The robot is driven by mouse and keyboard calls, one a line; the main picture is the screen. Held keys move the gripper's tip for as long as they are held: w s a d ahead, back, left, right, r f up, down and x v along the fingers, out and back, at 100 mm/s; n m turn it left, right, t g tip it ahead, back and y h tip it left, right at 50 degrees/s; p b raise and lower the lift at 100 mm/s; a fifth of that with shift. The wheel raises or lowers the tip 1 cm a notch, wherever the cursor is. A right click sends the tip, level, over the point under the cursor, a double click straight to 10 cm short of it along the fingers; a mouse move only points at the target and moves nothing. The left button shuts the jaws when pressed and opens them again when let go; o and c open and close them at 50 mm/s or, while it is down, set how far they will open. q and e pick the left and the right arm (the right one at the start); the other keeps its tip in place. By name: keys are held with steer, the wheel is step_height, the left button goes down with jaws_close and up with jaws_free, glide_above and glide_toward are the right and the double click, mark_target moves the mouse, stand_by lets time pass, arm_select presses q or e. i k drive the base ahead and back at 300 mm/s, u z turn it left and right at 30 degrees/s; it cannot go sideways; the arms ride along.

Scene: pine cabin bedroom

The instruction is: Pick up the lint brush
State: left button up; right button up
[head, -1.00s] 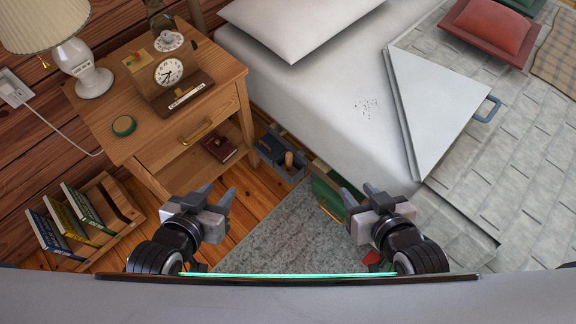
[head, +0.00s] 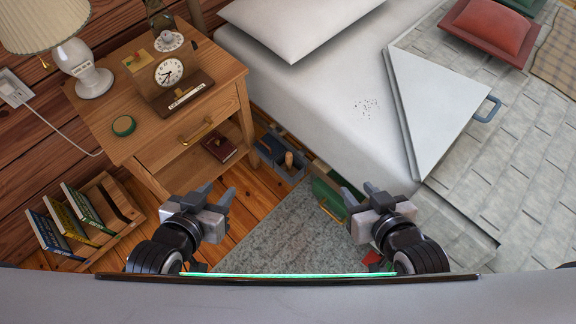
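A small item with a tan wooden handle (head: 289,160) stands in a blue-grey open bin (head: 292,179) on the floor between the nightstand and the bed. It may be the lint brush, but it is too small to tell for sure. My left gripper (head: 217,193) is open and empty, in front of the nightstand, to the lower left of the bin. My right gripper (head: 357,192) is open and empty near the bed's side, to the lower right of the bin. Dark specks (head: 366,107) lie on the white sheet.
A green container (head: 325,196) is beside the bed. A book rack (head: 115,205) is at left.

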mark_target(289, 164)
steer(key=z, duration=1.95)
steer(key=k, duration=0.8)
steer(key=u, duration=1.4)
steer(key=i, duration=0.5)
steer(key=u, duration=1.85)
steer(key=k, duration=0.85)
steer(key=z, duration=1.3)
